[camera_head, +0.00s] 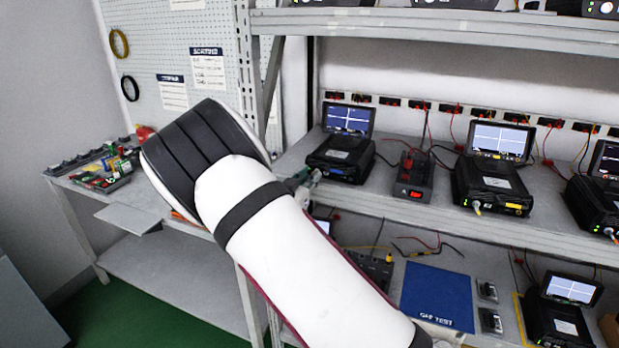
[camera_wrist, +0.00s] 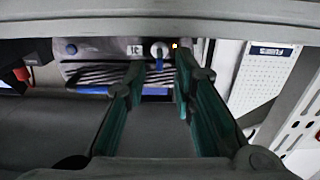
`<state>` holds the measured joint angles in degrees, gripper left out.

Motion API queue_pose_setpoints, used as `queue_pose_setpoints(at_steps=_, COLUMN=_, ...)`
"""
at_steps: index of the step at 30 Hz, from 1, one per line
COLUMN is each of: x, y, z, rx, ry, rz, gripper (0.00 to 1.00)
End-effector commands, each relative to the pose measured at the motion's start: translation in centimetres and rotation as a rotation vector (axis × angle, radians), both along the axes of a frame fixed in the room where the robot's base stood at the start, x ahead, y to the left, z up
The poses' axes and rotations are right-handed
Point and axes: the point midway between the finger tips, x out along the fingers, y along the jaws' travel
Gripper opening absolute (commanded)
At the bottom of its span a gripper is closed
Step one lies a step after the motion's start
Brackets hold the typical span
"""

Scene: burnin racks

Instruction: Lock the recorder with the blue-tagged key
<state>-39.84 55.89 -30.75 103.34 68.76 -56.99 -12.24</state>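In the head view the leftmost recorder (camera_head: 340,158), a black box with a lit screen on top, stands on the middle shelf. My gripper (camera_head: 303,180) is at its front left corner, mostly hidden by my arm. In the wrist view the recorder's grey front (camera_wrist: 105,50) faces my gripper (camera_wrist: 158,62). A round key head or lock knob (camera_wrist: 158,48) shows on it between my fingertips, with a small blue piece, perhaps the tag, just below. My green-sided fingers are apart, with a visible gap around it; I see no contact.
A shelf edge (camera_wrist: 160,12) crosses the top of the wrist view, close to my fingers. A red-fronted black box (camera_head: 411,178) and more recorders (camera_head: 490,185) stand to the right. A side bench (camera_head: 190,285) with a parts tray (camera_head: 95,168) is at left.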

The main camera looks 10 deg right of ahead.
Motion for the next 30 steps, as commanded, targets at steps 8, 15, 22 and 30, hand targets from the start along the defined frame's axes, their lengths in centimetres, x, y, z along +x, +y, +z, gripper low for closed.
queue_pose_setpoints(at_steps=8, x=0.21, y=-0.17, z=0.04, rx=-0.001, ry=-0.001, rz=0.000, gripper=0.24)
queue_pose_setpoints(at_steps=15, x=0.19, y=-0.16, z=0.05, rx=-0.001, ry=-0.001, rz=0.000, gripper=0.00)
queue_pose_setpoints(at_steps=22, x=0.19, y=-0.15, z=0.04, rx=-0.005, ry=0.003, rz=0.000, gripper=0.00)
queue_pose_setpoints(at_steps=30, x=0.27, y=-0.05, z=-0.02, rx=-0.078, ry=0.061, rz=0.000, gripper=0.00)
